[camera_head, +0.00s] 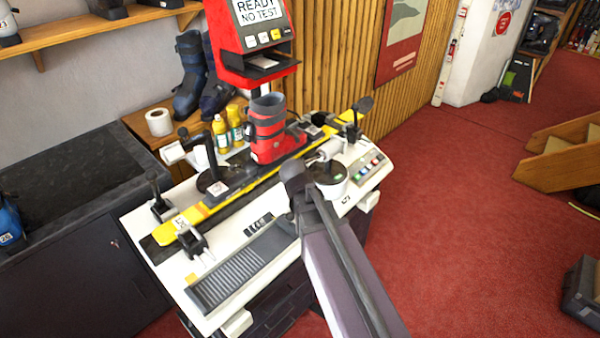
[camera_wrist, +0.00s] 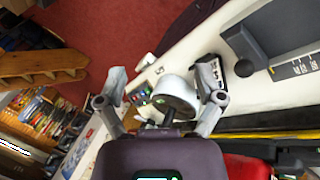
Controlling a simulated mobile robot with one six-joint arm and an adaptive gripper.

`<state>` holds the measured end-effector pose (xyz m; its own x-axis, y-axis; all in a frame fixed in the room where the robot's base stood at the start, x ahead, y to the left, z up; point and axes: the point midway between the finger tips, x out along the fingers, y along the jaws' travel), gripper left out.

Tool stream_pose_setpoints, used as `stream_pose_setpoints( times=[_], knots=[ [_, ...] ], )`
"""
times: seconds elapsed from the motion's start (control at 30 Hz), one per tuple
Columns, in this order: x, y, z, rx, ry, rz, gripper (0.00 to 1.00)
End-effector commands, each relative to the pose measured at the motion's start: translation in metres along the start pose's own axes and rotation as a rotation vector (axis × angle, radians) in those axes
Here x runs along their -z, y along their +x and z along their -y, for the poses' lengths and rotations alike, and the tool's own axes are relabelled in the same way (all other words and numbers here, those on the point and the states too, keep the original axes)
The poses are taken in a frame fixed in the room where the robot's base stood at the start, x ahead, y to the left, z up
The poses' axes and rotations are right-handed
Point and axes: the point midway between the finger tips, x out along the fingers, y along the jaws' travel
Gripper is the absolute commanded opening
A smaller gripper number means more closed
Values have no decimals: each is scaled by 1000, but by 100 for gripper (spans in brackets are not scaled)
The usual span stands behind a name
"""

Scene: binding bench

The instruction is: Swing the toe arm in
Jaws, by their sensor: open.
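A red boot (camera_head: 267,135) stands upright on a black and yellow bar across the white test bench (camera_head: 225,310). Left of it, a black crank lever (camera_head: 207,150) rises from a dark round base. Right of it is a white drum (camera_head: 333,188) with a dark top. Labels naming the toe arm are not legible, so I cannot tell which part it is. In the wrist view my gripper (camera_wrist: 162,76) is open, its grey fingers apart on either side of the drum (camera_wrist: 178,90). I see no grip on it; contact is unclear. The boot shows only as a red edge (camera_wrist: 248,168).
A red display unit (camera_head: 250,40) reading "READY NO TEST" stands behind the boot. Yellow bottles (camera_head: 236,125) and a white roll (camera_head: 159,122) are on the wooden side table. A ribbed grey tray (camera_head: 243,268) lies at the bench front.

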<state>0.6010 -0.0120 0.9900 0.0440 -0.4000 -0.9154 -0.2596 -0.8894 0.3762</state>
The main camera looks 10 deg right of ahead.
Motion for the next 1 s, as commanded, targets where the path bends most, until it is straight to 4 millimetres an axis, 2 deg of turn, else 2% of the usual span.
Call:
stream_pose_setpoints(
  times=[0.03, 0.1, 0.37, 0.5, 0.7, 0.9, 1.0],
  knots=[
    [13, 14, 13, -54, 34, -32, 87],
    [27, 19, 21, -134, 94, -87, 87],
    [77, 18, 59, -375, 321, -360, 87],
    [101, 7, 87, -464, 441, -548, 87],
    [124, -18, 130, -528, 590, -827, 87],
    [133, -42, 160, -536, 680, -1021, 87],
    [134, -48, 166, -534, 700, -1067, 87]
  ],
)
